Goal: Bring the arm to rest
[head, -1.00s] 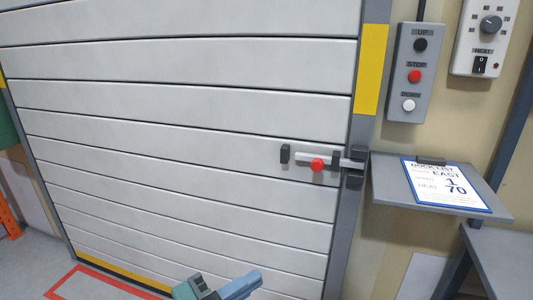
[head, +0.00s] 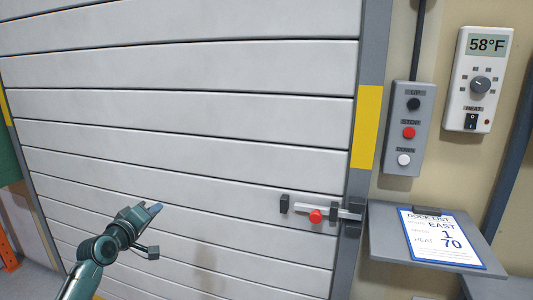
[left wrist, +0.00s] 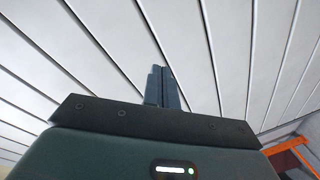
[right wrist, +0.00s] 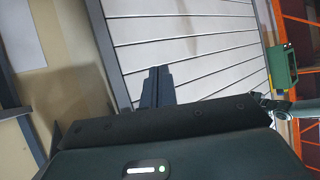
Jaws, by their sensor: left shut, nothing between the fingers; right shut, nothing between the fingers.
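My left gripper (head: 152,209) is raised in front of the white slatted door, at the lower left of the head view. Its fingers are closed and empty, and they also show together in the left wrist view (left wrist: 164,88) with the door slats beyond. My right gripper is outside the head view. In the right wrist view its fingers (right wrist: 158,87) are closed and empty, apart from the door. Part of my left arm shows at the right edge of that view.
The slatted door (head: 190,130) has a bolt with a red knob (head: 316,216) at its right edge. On the wall are an up/stop/down button box (head: 409,130) and a thermostat (head: 480,80) reading 58°F. A shelf (head: 385,235) holds a dock list (head: 440,240). Orange racking (right wrist: 300,70) stands beyond.

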